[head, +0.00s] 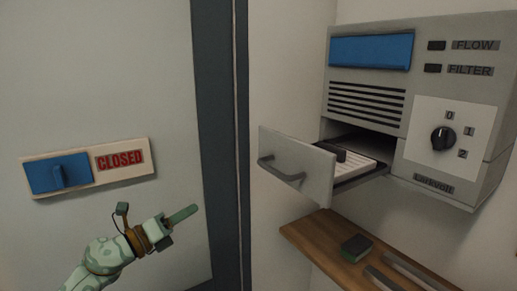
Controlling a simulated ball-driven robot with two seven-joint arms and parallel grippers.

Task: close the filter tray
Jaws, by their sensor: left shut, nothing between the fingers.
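The filter tray (297,172) is a grey drawer with a bar handle on its front. It is pulled out of the grey wall unit (366,103). A white slatted filter (352,168) with a dark part on it lies inside the tray. My left gripper (184,214) is shut and empty. It shows to the left of the tray and lower, in front of the door, with a visible gap between them. My right gripper is not in view.
A wooden shelf (318,249) below the unit holds a green-and-black block (357,247) and grey bars (398,273). The unit carries a dial (443,138).

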